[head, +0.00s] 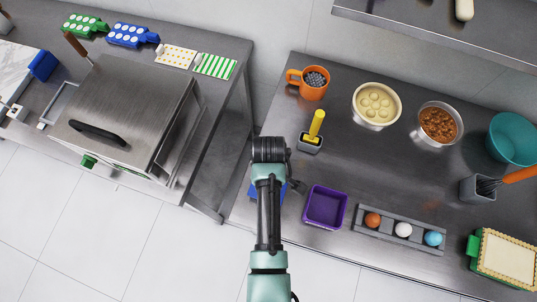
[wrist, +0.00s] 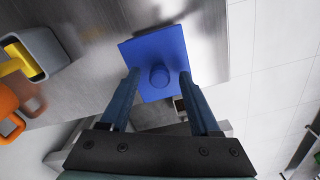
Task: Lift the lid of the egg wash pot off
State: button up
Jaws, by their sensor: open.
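A blue square lid (wrist: 160,50) with a round blue knob (wrist: 160,77) in its middle fills the centre of the wrist view. In the head view only small blue parts of it (head: 253,190) show, beside my arm. The pot under the lid is mostly hidden. My gripper (wrist: 159,80) is open, with one finger on each side of the knob. A gap shows between each finger and the knob. In the head view my gripper (head: 297,186) is largely hidden by my arm.
A grey holder with a yellow-handled tool (head: 312,140) stands behind the lid, and an orange mug (head: 312,83) is farther back. A purple tray (head: 325,207) is close on the right, then a rack with coloured balls (head: 403,230). The table's front edge is near.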

jog(key=shift+c, duration=0.3)
grip_shut()
dwell(0.4)
